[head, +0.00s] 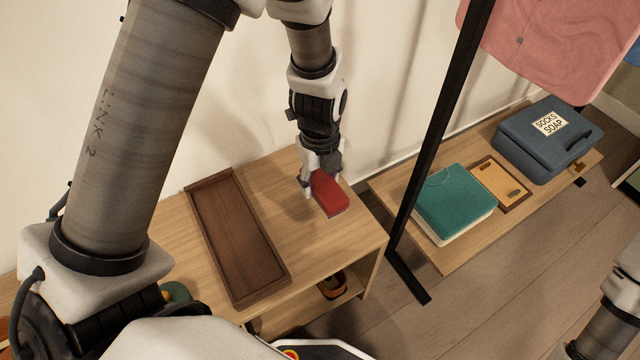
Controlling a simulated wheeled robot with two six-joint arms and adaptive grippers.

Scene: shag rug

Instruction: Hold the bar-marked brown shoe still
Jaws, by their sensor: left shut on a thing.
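My left gripper (321,188) points down over the right part of the wooden bench top (280,175). It is shut on a red block-like thing (330,195), held at or just above the bench; I cannot tell whether it touches. A dark brown and orange shoe-like thing (332,286) shows partly on the shelf under the bench top. The bench edge hides some of it, and I see no bar mark on it. No other brown shoe is clear in view. My right gripper is not in view.
A dark wooden tray (236,238), empty, lies on the bench left of my gripper. A black post (440,120) stands right of the bench. A low bench beyond holds a teal-topped stack (455,200), a wooden clipboard-like board (499,183) and a blue-grey case (546,140).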

